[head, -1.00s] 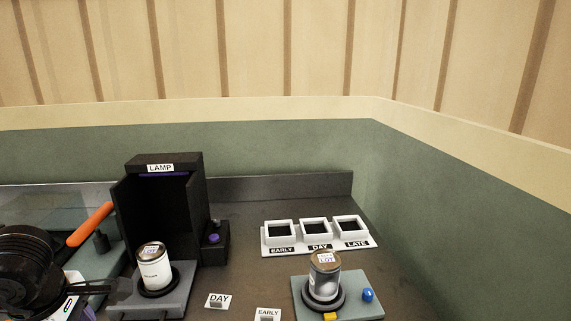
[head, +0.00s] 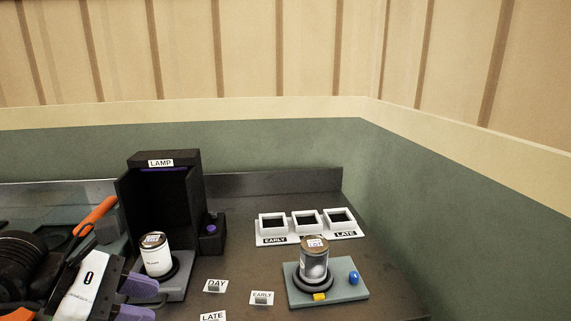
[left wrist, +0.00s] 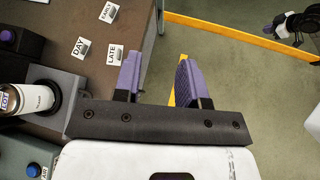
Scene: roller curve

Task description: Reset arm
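My left gripper (head: 143,298) is at the lower left of the head view, with purple fingers pointing right. In the left wrist view its two fingers (left wrist: 160,68) are apart with nothing between them, over the counter's edge and the floor. A white-labelled can (head: 155,256) stands upright on the lamp's grey base, beyond the gripper and apart from it. A second can (head: 314,262) stands upright on a grey-green plate (head: 347,291) to the right. A dark part with a small purple piece (left wrist: 290,24), perhaps my right gripper, shows at the top right of the left wrist view.
A black LAMP booth (head: 165,185) stands behind the first can. A white EARLY/DAY/LATE holder (head: 310,236) is at the back right. DAY (head: 215,285), EARLY (head: 262,297) and LATE (head: 212,316) cards lie on the counter. An orange-handled tool (head: 96,215) is at left.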

